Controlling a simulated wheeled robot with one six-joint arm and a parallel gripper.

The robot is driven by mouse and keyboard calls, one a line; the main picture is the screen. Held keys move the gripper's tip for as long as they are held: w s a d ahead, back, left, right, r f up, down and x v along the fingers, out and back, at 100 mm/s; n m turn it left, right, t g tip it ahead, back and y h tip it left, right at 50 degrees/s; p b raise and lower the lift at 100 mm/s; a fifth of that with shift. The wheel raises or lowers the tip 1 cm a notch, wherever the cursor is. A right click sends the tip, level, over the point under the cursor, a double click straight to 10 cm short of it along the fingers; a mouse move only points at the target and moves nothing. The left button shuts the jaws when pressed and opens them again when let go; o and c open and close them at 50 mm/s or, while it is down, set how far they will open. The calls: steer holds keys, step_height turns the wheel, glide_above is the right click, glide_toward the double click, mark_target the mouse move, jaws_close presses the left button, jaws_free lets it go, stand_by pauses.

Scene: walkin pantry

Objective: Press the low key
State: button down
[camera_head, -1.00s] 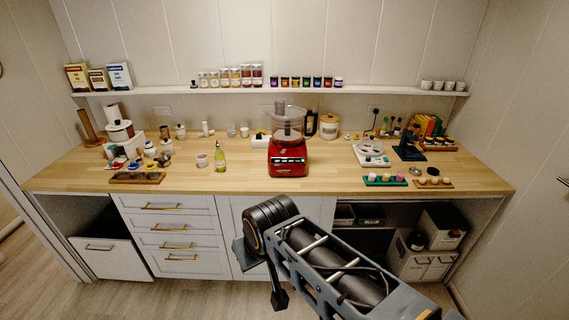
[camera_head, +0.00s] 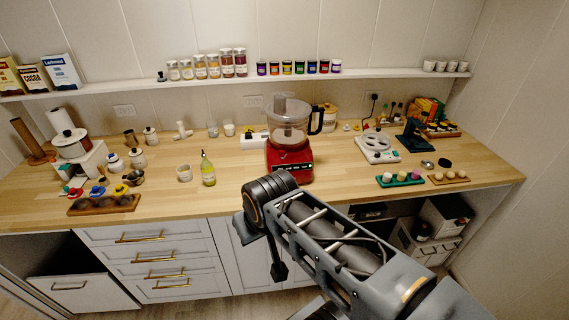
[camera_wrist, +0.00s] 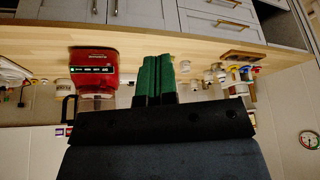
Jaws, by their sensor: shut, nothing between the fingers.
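The red food processor (camera_head: 290,158) stands upright on the wooden counter with a clear bowl on top. A row of small pale keys (camera_head: 294,168) runs along a dark strip on its front. The key labels are too small to read, so I cannot tell which is low. In the wrist view, which is upside down, the processor (camera_wrist: 94,72) is left of my gripper, and its key row (camera_wrist: 90,69) faces me. My gripper (camera_wrist: 157,58) shows two green fingers side by side, shut and empty, apart from the processor. In the head view my arm hides the gripper.
A yellow-green bottle (camera_head: 208,170) stands left of the processor. A white plate-like device (camera_head: 377,147) and a green tray (camera_head: 400,180) stand to its right. The wooden counter (camera_head: 240,180) is clear just left of the processor. Drawers (camera_head: 152,262) lie below the counter.

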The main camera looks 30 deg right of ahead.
mark_target(289, 168)
steer(key=w+d+f+n+t+h+b, duration=0.1)
steer(key=w+d+f+n+t+h, duration=0.1)
steer(key=w+d+t, duration=0.5)
steer(key=w+d+f+n+h+b, duration=0.1)
steer(key=w+d+f, duration=0.2)
steer(key=w+d, duration=0.55)
steer(key=w+d+f+n+t+h+b, duration=0.2)
steer(key=w+d+f+n+t+h, duration=0.1)
steer(key=d+t, duration=0.4)
steer(key=shift+w+d+f+n+t, duration=0.4)
steer(key=shift+w+d+f+n, duration=0.5)
steer(key=shift+f, duration=0.3)
steer(key=shift+w, duration=0.1)
steer(key=shift+w+d+f+b, duration=0.5)
steer(key=shift+w+f+b, duration=0.25)
steer(key=shift+w, duration=0.35)
steer(key=shift+w+d+f+b, duration=0.5)
steer(key=shift+w+f, duration=0.3)
steer(key=shift+w, duration=0.3)
steer(key=shift+w+d+f+b, duration=0.45)
steer(key=shift+w+f+b, duration=0.3)
steer(key=shift+w, duration=0.35)
